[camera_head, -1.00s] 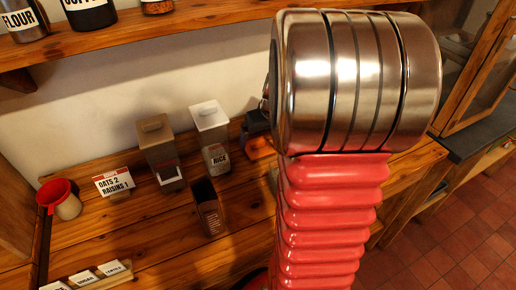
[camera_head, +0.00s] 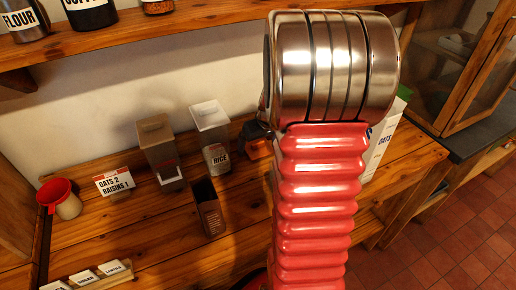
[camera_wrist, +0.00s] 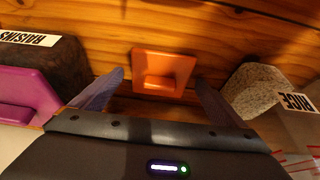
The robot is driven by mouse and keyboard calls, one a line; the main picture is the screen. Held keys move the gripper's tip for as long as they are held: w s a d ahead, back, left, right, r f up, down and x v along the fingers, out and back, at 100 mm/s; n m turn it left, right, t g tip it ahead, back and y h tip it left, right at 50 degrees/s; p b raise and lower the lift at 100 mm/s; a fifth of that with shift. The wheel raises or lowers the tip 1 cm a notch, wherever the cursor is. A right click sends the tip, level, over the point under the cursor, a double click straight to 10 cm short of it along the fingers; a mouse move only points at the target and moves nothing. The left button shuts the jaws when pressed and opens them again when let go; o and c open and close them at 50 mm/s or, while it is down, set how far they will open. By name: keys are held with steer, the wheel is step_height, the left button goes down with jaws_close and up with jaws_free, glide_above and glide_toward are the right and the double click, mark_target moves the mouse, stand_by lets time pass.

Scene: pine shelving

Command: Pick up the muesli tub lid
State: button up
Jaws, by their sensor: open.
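A small square orange lid (camera_wrist: 164,66) lies on the wooden surface in the wrist view. No label shows on it; I take it for the muesli tub lid. My gripper (camera_wrist: 160,88) is open, with its two dark fingers apart on either side of the lid's near part. It holds nothing, and I cannot tell whether the fingers touch the lid. In the head view, orange (camera_head: 258,149) shows beside my arm, which hides much of that area. An open brown tub (camera_head: 209,212) without a lid stands in front of the rice container; its label is unreadable.
A rice container (camera_head: 212,135) flanks the lid on one side; a dark raisins container (camera_wrist: 50,65) with a purple top (camera_wrist: 28,92) flanks the other. A shelf (camera_head: 110,48) runs above.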

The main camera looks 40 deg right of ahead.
steer(key=shift+c, duration=0.2)
stand_by(0.3)
steer(key=c, duration=1.1)
